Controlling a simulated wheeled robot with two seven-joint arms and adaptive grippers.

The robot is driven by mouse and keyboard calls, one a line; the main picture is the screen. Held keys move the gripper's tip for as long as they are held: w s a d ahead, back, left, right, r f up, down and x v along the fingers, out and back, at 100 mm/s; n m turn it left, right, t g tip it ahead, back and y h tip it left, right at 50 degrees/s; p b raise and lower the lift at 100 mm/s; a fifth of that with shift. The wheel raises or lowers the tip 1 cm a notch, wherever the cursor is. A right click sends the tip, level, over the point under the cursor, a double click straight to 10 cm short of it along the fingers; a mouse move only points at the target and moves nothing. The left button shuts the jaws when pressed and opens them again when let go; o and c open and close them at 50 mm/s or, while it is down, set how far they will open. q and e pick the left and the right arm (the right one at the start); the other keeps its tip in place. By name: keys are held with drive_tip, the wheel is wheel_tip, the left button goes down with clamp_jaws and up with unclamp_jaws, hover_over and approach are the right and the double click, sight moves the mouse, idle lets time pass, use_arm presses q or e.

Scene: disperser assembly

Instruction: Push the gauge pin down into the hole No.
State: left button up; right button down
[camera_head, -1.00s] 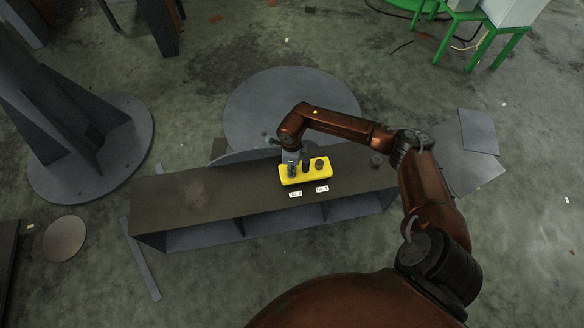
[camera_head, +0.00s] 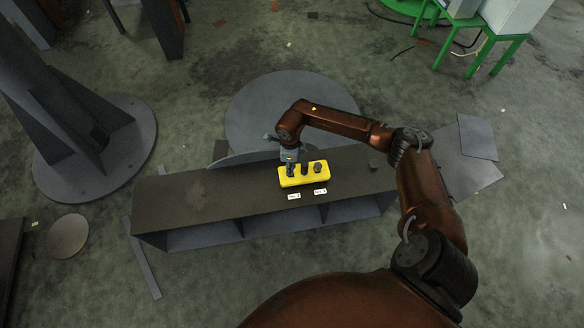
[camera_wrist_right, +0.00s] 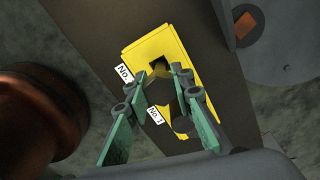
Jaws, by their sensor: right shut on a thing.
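The yellow block (camera_head: 290,181) lies on the dark bench top, with several dark parts standing on or in it. My right gripper (camera_head: 290,168) points down over the block's left end. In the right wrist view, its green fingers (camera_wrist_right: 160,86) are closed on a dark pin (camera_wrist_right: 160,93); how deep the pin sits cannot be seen. A dark opening (camera_wrist_right: 160,62) shows in the yellow block (camera_wrist_right: 175,46) beyond the fingertips, and another dark round part (camera_wrist_right: 182,125) is beside the right finger. My left gripper is out of view.
Two white labels (camera_head: 294,196) (camera_head: 320,191) lie in front of the block. One reads No. 1 (camera_wrist_right: 155,116); the other's number is hidden. The bench's left part is clear.

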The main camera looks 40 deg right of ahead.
drive_tip(key=shift+r+p, duration=0.7)
drive_tip(key=shift+r, duration=0.65)
idle(1.0)
drive_tip(key=shift+f, duration=0.2)
drive_tip(key=shift+f+b, duration=0.3)
drive_tip(key=shift+f, duration=0.35)
drive_tip(key=shift+f+b, duration=1.15)
drive_tip(key=shift+f, duration=1.3)
drive_tip(key=c, duration=1.6)
unclamp_jaws()
